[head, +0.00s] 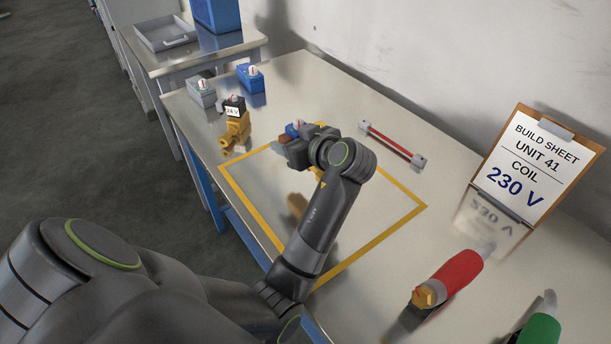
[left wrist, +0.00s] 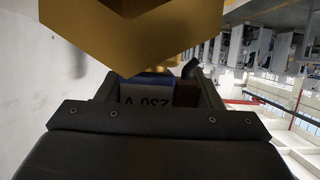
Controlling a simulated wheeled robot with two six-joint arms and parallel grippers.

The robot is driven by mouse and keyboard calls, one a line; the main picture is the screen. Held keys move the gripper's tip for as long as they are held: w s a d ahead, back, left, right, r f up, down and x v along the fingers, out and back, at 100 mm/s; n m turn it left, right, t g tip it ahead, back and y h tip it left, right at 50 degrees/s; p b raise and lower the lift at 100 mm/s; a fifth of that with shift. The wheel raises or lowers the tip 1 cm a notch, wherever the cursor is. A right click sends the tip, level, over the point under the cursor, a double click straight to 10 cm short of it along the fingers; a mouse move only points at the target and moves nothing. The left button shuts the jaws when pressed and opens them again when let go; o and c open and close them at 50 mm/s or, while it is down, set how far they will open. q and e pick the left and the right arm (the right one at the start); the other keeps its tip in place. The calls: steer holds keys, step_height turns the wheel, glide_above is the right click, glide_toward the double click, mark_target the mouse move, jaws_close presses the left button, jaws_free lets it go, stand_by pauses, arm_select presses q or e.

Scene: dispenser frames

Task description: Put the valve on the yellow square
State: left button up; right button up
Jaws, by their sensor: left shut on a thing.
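My left gripper (head: 293,146) is shut on a valve with a blue coil (head: 293,129) and a brass body. In the left wrist view the brass body (left wrist: 135,30) fills the top, and the coil's label (left wrist: 146,97) reads 230 V between the fingers. The valve is over the far part of the yellow square (head: 372,248), a yellow outline on the steel table; it looks raised, with a brass-coloured reflection below. My wrist hides much of it. Another brass valve with a black 24 V coil (head: 235,107) stands left of the square. My right gripper is not in view.
A grey block (head: 201,93) and a blue block (head: 251,79) stand at the far left. A red bar (head: 391,144) lies beyond the square. A red cylinder (head: 456,274), a green one (head: 540,330) and a clipboard reading 230 V (head: 537,165) are right. Most of the square is clear.

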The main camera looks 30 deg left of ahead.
arm_select(q)
step_height(320, 180, down, 7)
steer(key=shift+f, duration=0.25)
steer(key=shift+f, duration=0.1)
steer(key=o, duration=1.4)
steer(key=shift+p, duration=0.3)
